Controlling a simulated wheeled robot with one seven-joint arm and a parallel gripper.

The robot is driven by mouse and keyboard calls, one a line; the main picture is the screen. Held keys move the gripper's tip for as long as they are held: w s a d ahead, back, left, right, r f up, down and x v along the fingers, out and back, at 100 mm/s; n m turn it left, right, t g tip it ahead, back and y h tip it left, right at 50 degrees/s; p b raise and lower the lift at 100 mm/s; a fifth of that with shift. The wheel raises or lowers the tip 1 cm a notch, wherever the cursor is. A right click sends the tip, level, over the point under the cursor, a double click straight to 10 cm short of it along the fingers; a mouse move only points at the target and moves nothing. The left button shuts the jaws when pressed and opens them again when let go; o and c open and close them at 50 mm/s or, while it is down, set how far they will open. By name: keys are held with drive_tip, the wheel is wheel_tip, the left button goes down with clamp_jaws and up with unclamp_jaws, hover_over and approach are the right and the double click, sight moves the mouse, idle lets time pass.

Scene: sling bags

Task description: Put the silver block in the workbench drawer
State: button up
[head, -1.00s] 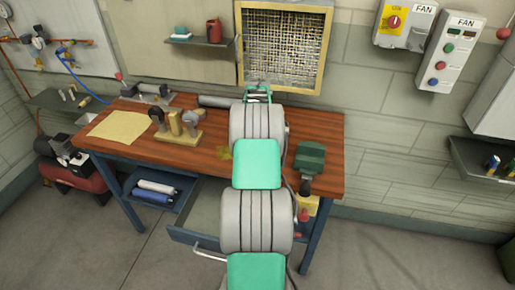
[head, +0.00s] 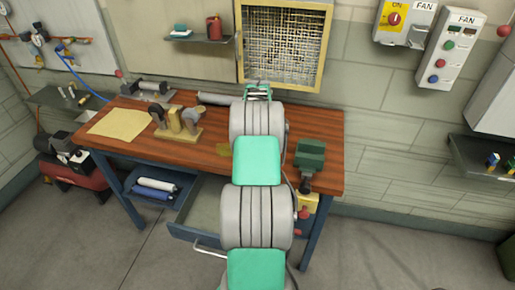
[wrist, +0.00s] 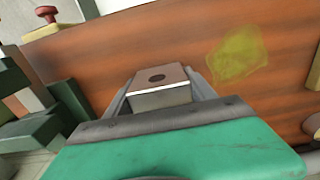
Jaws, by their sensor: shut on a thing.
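My gripper (wrist: 160,92) is shut on the silver block (wrist: 160,78), a small box with a dark round spot on its top, in the wrist view. In the head view my gripper (head: 257,90) is at the back of the workbench top, beyond my arm, and the block cannot be made out there. The workbench drawer (head: 200,210) is pulled out below the bench top at the front. Its left part shows an empty grey floor; my arm hides its right part.
On the wooden workbench (head: 220,170) stand a green vise (head: 310,158) at the right and a stand with grey tools (head: 178,125) at the left. A yellow sheet (head: 117,124) lies at the left end. A shelf with rolls (head: 155,190) is left of the drawer.

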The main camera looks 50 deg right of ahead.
clamp_jaws()
drive_tip(key=shift+r, duration=0.1)
